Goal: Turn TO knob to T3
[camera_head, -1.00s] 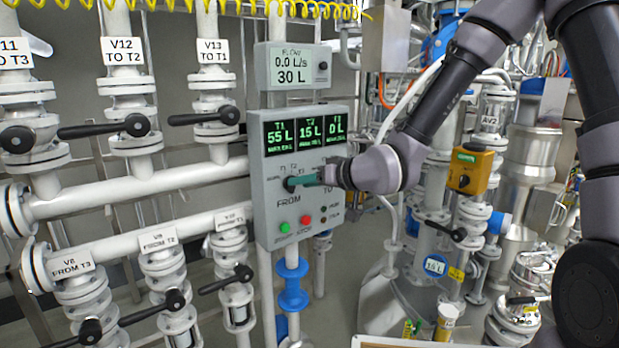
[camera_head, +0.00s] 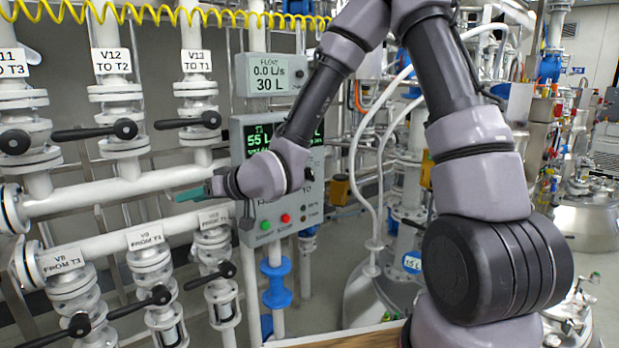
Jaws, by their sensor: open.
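The grey control panel (camera_head: 249,223) stands in the middle of the head view. My arm crosses in front of it and hides the FROM knob and most of the dial area. Part of the TO label shows at the right of my wrist, and a dark knob (camera_head: 308,174) is partly visible just above it; its pointer cannot be read. My gripper (camera_head: 183,195) is open and empty, with teal fingers pointing left, past the panel's left edge and in front of the white pipes. The left display (camera_head: 258,140) reads 55 L; the others are mostly covered.
A flow meter (camera_head: 270,75) above the panel reads 0.0 L/s and 30 L. Green (camera_head: 265,225) and red (camera_head: 285,218) buttons sit low on the panel. White pipes with black valve handles (camera_head: 186,122) fill the left, close to my gripper.

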